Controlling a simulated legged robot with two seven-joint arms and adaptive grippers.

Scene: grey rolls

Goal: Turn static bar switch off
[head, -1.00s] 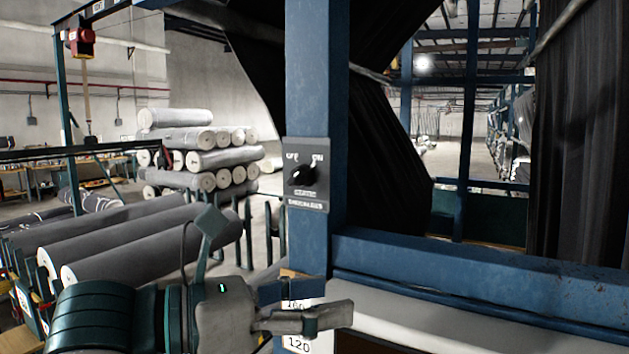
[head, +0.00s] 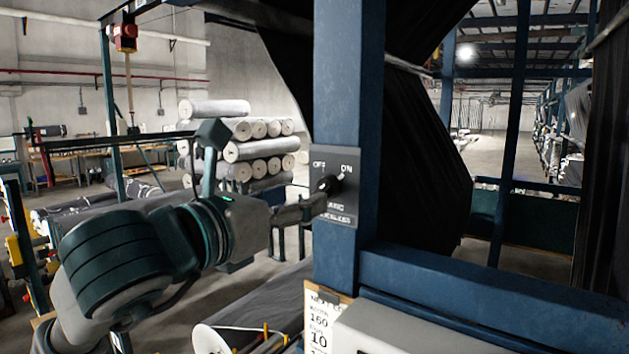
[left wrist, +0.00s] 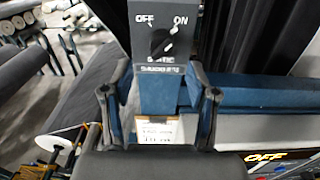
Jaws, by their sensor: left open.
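The static bar switch (head: 348,207) is a dark plate on a blue post, marked OFF at left and ON at right. Its black rotary knob (head: 328,185) has a light pointer mark toward ON; the knob also shows in the left wrist view (left wrist: 161,44). My left gripper (head: 318,205) is just left of and in front of the plate, overlapping its lower left edge in the head view. In the left wrist view its two fingers (left wrist: 159,68) stand wide apart and empty, below the knob. I cannot tell whether a finger touches the plate. My right gripper is out of view.
The blue post (head: 350,90) and blue crossbeam (head: 480,295) frame the switch. A paper tag (head: 318,322) hangs below it. Dark fabric (head: 415,150) drapes behind the post. Grey rolls (head: 262,150) are stacked at the back left. The floor behind is partly open.

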